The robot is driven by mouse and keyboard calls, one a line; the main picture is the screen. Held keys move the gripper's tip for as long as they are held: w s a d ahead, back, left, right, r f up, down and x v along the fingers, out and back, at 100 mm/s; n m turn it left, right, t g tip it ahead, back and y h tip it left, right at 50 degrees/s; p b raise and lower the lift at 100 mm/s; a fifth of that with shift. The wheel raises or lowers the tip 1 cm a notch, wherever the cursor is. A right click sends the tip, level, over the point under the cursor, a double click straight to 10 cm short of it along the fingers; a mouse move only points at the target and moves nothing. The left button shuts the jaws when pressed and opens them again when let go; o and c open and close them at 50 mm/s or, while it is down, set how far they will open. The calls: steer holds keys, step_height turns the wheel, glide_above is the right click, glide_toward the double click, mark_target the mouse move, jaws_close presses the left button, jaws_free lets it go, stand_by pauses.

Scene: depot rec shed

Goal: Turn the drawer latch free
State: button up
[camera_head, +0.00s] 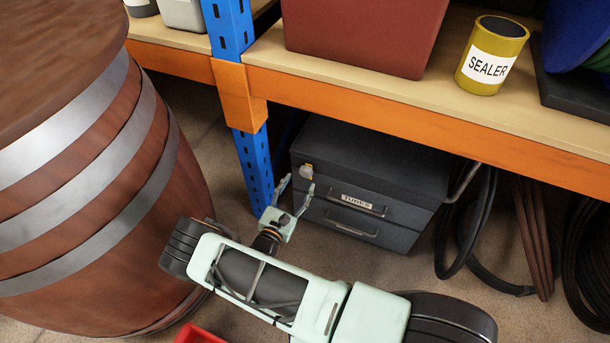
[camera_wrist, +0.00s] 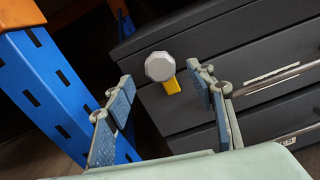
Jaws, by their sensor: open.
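The dark grey drawer cabinet (camera_head: 385,165) stands on the floor under the shelf, with a drawer labelled "TUBES" and a lower drawer, both looking closed. The drawer latch (camera_head: 306,171) is at the upper left of the cabinet front. In the wrist view the latch (camera_wrist: 160,67) shows as a pale faceted knob with a yellow tab pointing down. My gripper (camera_head: 293,195) is open in front of the latch. In the wrist view its fingers (camera_wrist: 165,95) stand apart, with the latch beyond and between them. I see no contact with the latch.
A blue upright (camera_head: 253,165) stands just left of the cabinet. The orange shelf beam (camera_head: 400,120) runs above it. A wooden barrel (camera_head: 90,190) fills the left side. Hoses (camera_head: 485,235) hang at the right. A red object (camera_head: 198,336) is at the bottom edge.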

mark_target(305, 174)
steer(key=b+x, duration=0.1)
steer(key=x, duration=0.4)
steer(key=shift+w, duration=0.2)
steer(key=c, duration=1.2)
